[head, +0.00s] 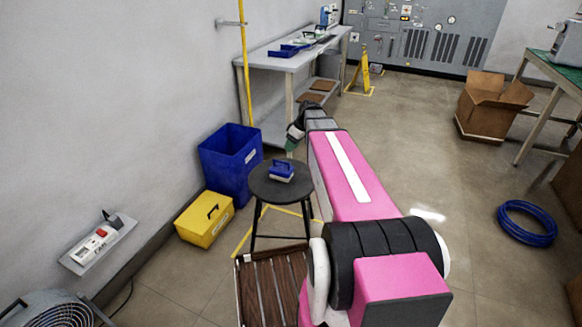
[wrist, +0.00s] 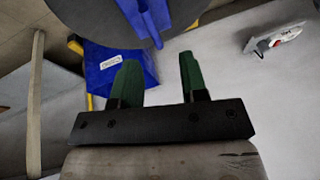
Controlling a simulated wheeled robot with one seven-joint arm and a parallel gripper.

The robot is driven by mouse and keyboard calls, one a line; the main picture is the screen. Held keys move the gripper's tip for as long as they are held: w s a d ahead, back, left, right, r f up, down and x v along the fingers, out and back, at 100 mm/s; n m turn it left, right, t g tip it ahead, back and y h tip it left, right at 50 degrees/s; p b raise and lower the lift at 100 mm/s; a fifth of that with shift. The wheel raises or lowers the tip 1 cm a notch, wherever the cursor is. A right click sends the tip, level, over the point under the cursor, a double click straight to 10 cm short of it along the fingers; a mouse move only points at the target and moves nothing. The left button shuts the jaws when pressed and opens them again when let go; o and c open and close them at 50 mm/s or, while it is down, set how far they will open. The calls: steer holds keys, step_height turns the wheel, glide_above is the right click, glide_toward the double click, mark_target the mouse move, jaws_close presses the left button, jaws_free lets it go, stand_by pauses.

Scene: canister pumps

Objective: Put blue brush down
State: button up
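The blue brush (head: 282,172) rests on the round black stool (head: 263,194). In the wrist view the brush (wrist: 146,16) shows at the top edge, partly cut off, on the dark stool seat (wrist: 82,14). My gripper (head: 291,142) is just beyond the stool in the head view. In the wrist view its two green fingers (wrist: 157,65) are spread apart with nothing between them. The brush lies beyond the fingertips, apart from them.
A blue bin (head: 229,160) and a yellow box (head: 204,219) stand left of the stool. A slatted wooden crate (head: 270,283) is in front. A workbench (head: 285,61) stands behind. Open floor lies right, with a coiled blue hose (head: 527,222) and cardboard box (head: 489,104).

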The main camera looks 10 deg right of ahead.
steer(key=s+a+f+m+h, duration=0.2)
steer(key=s+f+m, duration=0.2)
steer(key=s, duration=0.5)
steer(key=s+a+f+m+h, duration=0.2)
steer(key=s+f+m, duration=0.2)
steer(key=s, duration=0.6)
steer(key=shift+a+f+m+g+h, duration=0.2)
steer(key=shift+m+g+h, duration=0.15)
steer(key=shift+m, duration=0.45)
